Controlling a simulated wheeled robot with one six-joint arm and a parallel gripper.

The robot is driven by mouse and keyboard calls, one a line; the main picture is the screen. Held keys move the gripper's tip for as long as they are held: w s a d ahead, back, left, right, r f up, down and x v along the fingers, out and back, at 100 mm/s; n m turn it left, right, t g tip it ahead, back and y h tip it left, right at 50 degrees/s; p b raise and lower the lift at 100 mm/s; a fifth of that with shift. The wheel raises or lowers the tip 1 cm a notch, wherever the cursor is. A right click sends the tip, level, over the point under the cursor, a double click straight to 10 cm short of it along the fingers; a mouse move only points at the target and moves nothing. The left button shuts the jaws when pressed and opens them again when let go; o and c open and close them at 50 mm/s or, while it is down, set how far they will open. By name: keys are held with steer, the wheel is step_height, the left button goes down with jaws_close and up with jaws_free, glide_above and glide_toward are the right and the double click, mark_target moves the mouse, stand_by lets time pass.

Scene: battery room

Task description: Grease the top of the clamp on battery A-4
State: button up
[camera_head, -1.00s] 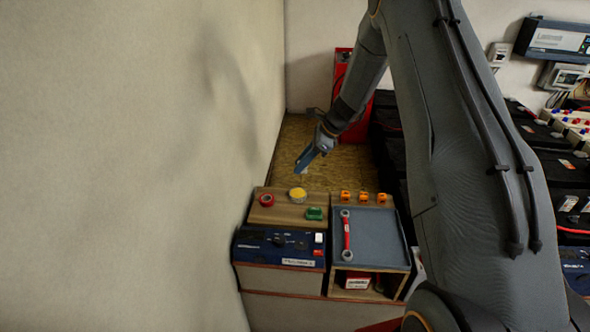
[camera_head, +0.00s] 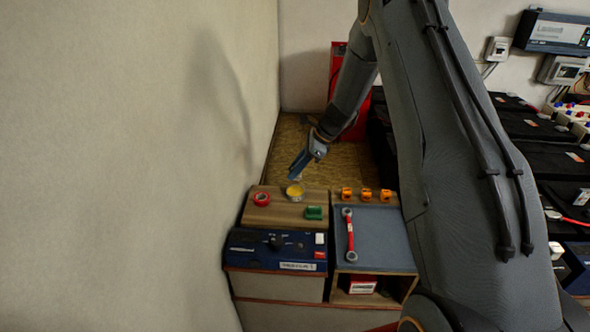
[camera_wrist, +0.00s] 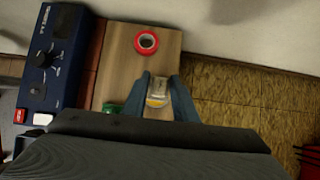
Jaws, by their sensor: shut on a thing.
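In the wrist view the jaws (camera_wrist: 159,90) are shut on a small pale piece (camera_wrist: 160,84), likely a grease brush. The pot's yellow (camera_wrist: 157,102) shows just beside and below it; whether the tip touches the grease I cannot tell. Black batteries (camera_head: 535,155) stand in rows at the right, partly hidden by my arm. I cannot read which is A-4, and its clamp is not made out.
The wooden board (camera_head: 272,215) also holds a red tape ring (camera_head: 261,198) and a green block (camera_head: 314,212). To its right, a grey tray (camera_head: 382,240) holds a red-handled wrench (camera_head: 350,235), with several orange pieces (camera_head: 366,194) behind. A blue charger (camera_head: 275,248) stands in front. A wall is close at left.

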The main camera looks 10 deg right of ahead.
steer(key=shift+f+b, duration=1.45)
steer(key=shift+f, duration=1.2)
steer(key=shift+f, duration=0.55)
steer(key=shift+r+p, duration=1.8)
steer(key=shift+r, duration=1.75)
